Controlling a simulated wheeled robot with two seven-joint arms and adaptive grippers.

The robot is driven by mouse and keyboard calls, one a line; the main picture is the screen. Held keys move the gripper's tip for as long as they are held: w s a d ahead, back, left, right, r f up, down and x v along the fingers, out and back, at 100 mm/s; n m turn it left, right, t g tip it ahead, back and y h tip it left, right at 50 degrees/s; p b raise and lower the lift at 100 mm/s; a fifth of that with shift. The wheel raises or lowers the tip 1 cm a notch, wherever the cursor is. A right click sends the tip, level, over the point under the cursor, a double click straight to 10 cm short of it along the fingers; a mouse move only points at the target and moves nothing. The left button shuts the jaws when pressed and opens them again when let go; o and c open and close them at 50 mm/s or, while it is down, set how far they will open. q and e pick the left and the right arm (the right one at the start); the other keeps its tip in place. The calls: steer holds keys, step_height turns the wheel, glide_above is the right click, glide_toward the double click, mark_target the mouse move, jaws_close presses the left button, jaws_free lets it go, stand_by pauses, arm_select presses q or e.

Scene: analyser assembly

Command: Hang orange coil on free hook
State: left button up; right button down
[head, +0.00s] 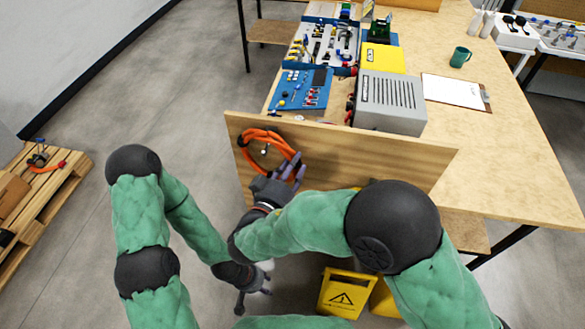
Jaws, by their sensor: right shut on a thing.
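The orange coil (263,134) is a loop of cable against the upper left of an upright wooden board (380,160). My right gripper (296,170) is shut on the coil at its lower right side. A small pale peg, seemingly a hook (264,151), shows inside the loop. I cannot tell whether the coil rests on it or only surrounds it in the picture. My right arm hides part of the board, and no other hook can be made out. My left gripper (256,293) hangs low over the floor, empty, with its fingers apart.
Behind the board, the wooden table (490,150) carries a grey metal box (390,103), a blue tool panel (303,90), a clipboard (454,92) and a green mug (460,57). A yellow warning bin (343,290) stands below. A pallet (40,200) lies at left; floor between is clear.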

steer(key=shift+w+f+b, duration=0.35)
steer(key=shift+f+b, duration=0.45)
steer(key=shift+b, duration=0.65)
